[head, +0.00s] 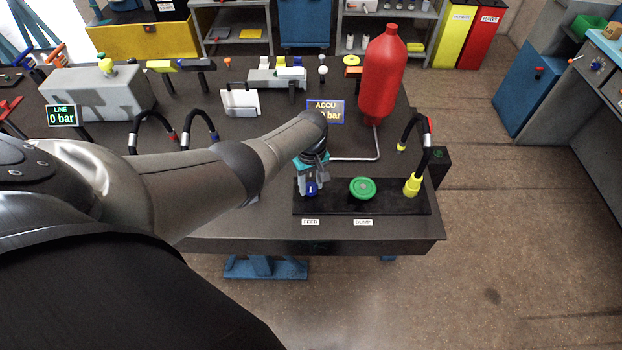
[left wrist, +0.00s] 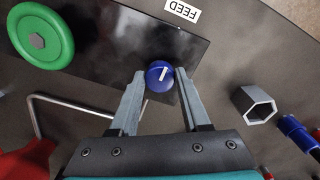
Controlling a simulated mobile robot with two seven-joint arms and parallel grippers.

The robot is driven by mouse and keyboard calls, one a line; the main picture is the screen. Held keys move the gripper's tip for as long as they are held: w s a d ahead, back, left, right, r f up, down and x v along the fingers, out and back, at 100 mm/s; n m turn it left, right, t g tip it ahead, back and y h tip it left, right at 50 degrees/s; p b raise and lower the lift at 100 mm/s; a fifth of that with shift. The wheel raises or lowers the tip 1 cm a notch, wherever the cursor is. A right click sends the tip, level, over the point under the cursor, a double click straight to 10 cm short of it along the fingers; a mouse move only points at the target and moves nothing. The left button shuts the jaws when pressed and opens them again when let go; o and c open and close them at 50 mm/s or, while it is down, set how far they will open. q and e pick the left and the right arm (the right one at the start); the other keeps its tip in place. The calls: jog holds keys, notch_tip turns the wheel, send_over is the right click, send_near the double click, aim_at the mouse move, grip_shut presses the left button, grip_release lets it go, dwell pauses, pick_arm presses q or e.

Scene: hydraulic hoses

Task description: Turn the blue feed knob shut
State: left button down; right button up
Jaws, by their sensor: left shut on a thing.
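The blue feed knob (head: 311,189) stands on the black panel (head: 335,209) at the table's front right, above the FEED label (head: 311,222). In the left wrist view the knob (left wrist: 159,76) shows a white pointer mark, set at a slant. My left gripper (head: 309,180) reaches down to it from above, and its two fingers (left wrist: 159,80) are shut on the knob's sides. The green dump knob (head: 362,188) sits to the right on the same panel. The ACCU display (head: 326,111) is partly hidden by my arm. My right gripper is not in view.
A red accumulator bottle (head: 383,75) stands behind the panel. A black hose with a yellow end (head: 412,184) arches at the panel's right end. The LINE display (head: 63,115) at the left reads 0 bar. A hexagonal metal part (left wrist: 254,104) lies beside the panel.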

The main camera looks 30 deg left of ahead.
pick_arm(q)
jog(key=shift+a, duration=0.1)
dwell(0.4)
jog(key=shift+c, duration=1.8)
grip_release()
jog(key=shift+r+p, duration=0.45)
jog(key=shift+r, duration=0.15)
notch_tip(320, 180, up, 7)
jog(key=p, duration=0.3)
jog(key=shift+f+p, duration=0.15)
jog(key=shift+p, duration=0.2)
notch_tip(320, 180, up, 7)
send_over(311, 187)
jog(key=shift+r, duration=0.2)
